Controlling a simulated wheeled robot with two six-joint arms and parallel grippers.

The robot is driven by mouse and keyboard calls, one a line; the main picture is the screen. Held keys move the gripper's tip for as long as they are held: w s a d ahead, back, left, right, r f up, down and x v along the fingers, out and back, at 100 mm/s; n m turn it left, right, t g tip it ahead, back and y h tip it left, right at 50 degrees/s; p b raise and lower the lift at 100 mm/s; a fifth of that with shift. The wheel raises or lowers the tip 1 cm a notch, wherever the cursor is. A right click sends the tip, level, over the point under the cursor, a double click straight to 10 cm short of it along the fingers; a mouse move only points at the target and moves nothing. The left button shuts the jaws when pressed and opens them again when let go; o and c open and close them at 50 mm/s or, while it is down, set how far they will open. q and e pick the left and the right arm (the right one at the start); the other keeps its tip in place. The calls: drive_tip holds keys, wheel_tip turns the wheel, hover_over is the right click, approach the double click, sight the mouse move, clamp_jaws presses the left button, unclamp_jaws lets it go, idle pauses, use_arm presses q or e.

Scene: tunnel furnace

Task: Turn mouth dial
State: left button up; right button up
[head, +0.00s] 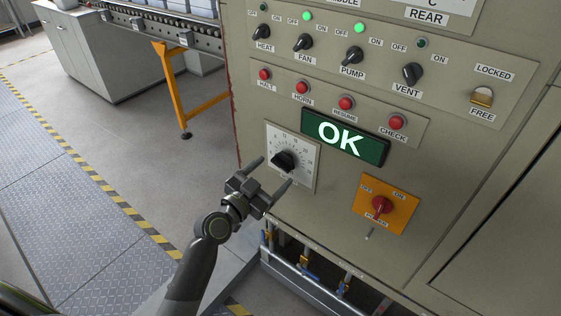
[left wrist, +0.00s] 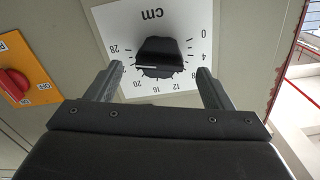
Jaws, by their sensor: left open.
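The mouth dial is a black knob (head: 284,161) on a white square scale plate (head: 305,146) on the furnace's control panel. In the left wrist view the knob (left wrist: 158,56) sits on the plate (left wrist: 115,22), which is marked "cm" with numbers from 0 to 28 and appears upside down. A white line on the knob points toward the side of the larger numbers, near 24 to 28. My left gripper (head: 271,173) is open in front of the dial. In the left wrist view its fingers (left wrist: 153,86) stand apart, below and to either side of the knob. My right gripper is not in view.
A green "OK" display (head: 345,136) is right of the dial. Red buttons (head: 346,103) and black switches (head: 353,56) are above. An orange plate with a red power switch (head: 382,206) is lower right. Pipes with valves (head: 305,265) run below. Open floor lies left.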

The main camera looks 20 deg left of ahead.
sight(279, 167)
use_arm(q)
drive_tip(key=x, duration=0.3)
drive_tip(key=shift+w+d, duration=0.1)
drive_tip(key=shift+w, duration=0.2)
drive_tip(key=shift+w+d, duration=0.15)
drive_tip(key=shift+w, duration=0.25)
drive_tip(key=c, duration=0.9)
drive_tip(key=shift+c, duration=0.2)
